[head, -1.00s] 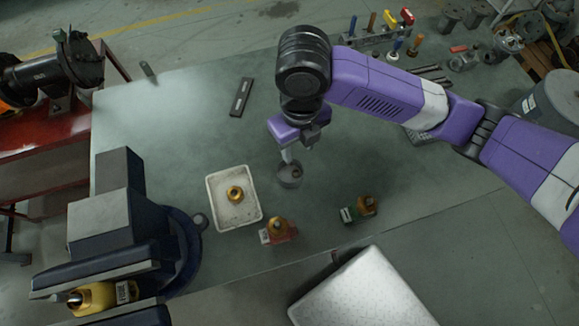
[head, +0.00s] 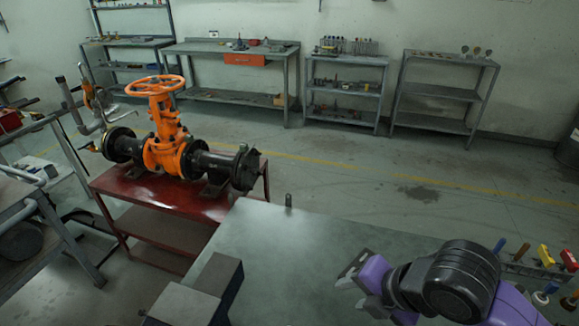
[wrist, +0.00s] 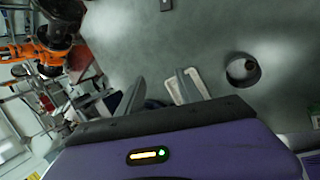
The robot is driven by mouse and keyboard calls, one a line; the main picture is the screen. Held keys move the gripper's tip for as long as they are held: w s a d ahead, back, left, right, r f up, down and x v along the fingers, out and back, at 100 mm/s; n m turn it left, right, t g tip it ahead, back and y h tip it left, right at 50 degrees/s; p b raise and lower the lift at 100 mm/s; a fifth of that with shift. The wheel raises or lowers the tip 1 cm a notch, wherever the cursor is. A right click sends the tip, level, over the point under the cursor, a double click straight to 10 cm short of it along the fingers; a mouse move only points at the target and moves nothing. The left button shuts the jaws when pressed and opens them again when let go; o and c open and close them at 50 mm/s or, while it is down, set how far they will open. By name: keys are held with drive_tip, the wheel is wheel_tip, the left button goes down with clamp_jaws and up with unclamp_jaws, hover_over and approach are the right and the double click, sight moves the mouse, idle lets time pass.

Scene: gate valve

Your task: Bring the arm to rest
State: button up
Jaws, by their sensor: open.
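My gripper (head: 352,268) shows at the lower right of the head view, at the end of my purple arm and above the grey-green bench. Its fingers look spread and nothing shows between them. In the wrist view my gripper (wrist: 160,92) points over the bench, its two fingers apart. The orange gate valve (head: 165,150) with its handwheel (head: 155,86) stands on a red table (head: 165,195) at the left, well away from my gripper. It also shows at the upper left of the wrist view (wrist: 42,52).
The bench top (head: 270,250) is clear left of my gripper. A vise (head: 215,275) is at the bench's left edge. Shelves (head: 440,95) stand at the back wall.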

drive_tip(key=w+a+r+m+t+y, duration=0.2)
drive_tip(key=w+a+r+m+t, duration=0.15)
drive_tip(key=r+m+t, duration=0.55)
drive_tip(key=w+a+r+m+t+y, duration=0.35)
drive_tip(key=r+m, duration=0.25)
drive_tip(key=r, duration=0.8)
drive_tip(key=s+d+f+m+t+h, duration=0.2)
drive_tip(key=s+d+m+t+h, duration=0.3)
drive_tip(key=d+m+h, duration=0.65)
drive_tip(key=s+f+g, duration=0.2)
drive_tip(key=s+f, duration=0.5)
drive_tip(key=s, duration=0.4)
drive_tip(key=s+d+f+m+g+y+b, duration=0.1)
drive_tip(key=s+f+g, duration=0.2)
drive_tip(key=s+f, duration=0.4)
drive_tip(key=s+d+f+g+y, duration=0.1)
drive_tip(key=s+f, duration=0.6)
drive_tip(key=s, duration=0.8)
drive_tip(key=shift+f+g, duration=0.2)
drive_tip(key=shift+g, duration=0.65)
